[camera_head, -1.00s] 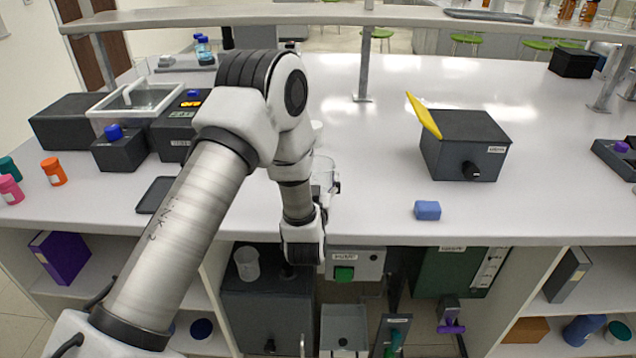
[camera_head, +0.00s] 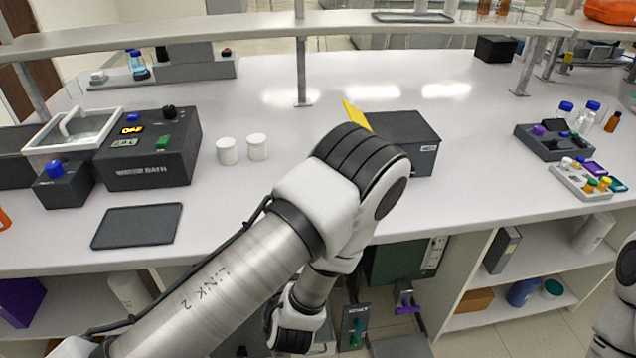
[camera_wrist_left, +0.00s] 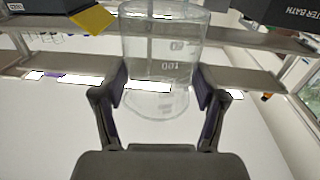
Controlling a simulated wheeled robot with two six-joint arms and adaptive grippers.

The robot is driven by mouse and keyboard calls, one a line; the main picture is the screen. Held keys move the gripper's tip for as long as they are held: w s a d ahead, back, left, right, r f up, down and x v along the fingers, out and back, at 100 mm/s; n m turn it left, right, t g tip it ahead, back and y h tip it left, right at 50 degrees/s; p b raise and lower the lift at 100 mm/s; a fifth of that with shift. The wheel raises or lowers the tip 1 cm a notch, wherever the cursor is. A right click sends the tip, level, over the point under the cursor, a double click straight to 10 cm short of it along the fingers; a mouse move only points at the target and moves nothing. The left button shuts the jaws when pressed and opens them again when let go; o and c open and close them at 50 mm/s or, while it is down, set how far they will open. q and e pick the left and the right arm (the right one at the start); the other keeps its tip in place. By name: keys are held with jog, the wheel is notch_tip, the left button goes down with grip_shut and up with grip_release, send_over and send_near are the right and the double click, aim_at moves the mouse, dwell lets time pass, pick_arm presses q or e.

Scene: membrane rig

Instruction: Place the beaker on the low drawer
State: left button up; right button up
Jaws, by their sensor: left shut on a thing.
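The clear beaker (camera_wrist_left: 160,50) with white scale marks is between the fingers of my left gripper (camera_wrist_left: 160,92) in the left wrist view. The gripper is shut on it, and its rim and base both show. In the head view my left wrist hangs before the bench's front edge, over the under-bench area. My own arm hides the fingers and the beaker there. The low drawer cannot be made out in the current head view, as my arm covers much of the area below the bench. My right gripper is not seen; only a piece of that arm shows at the right edge.
On the bench are the water bath (camera_head: 150,150), a dark tray (camera_head: 137,226), two white jars (camera_head: 228,151) and a grey box (camera_head: 410,140) with a yellow flap. Shelves (camera_head: 545,292) stand right.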

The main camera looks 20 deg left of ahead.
pick_arm(q)
jog(key=shift+d+f, duration=0.1)
jog(key=shift+f, duration=0.15)
jog(key=shift+w+a+f+b, duration=0.15)
jog(key=shift+f+b, duration=0.25)
jog(key=shift+f, duration=0.1)
jog(key=shift+w+a+f+b, duration=0.1)
jog(key=shift+a+f+b, duration=0.05)
jog(key=shift+f+b, duration=0.25)
jog(key=w+d+m+h, duration=0.1)
jog(key=w+d+f+m+t+h, duration=0.1)
jog(key=h, duration=0.1)
jog(key=shift+w+d+f, duration=0.1)
jog(key=shift+d+f, duration=0.05)
jog(key=shift+f, duration=0.05)
jog(key=d+m+h, duration=0.2)
jog(key=d+h, duration=0.1)
jog(key=w+d+r+m+t+h, duration=0.1)
jog(key=d+h, duration=0.1)
jog(key=shift+w+d+m, duration=0.1)
jog(key=shift+d+m, duration=0.05)
jog(key=shift+m, duration=0.15)
jog(key=shift+f, duration=0.1)
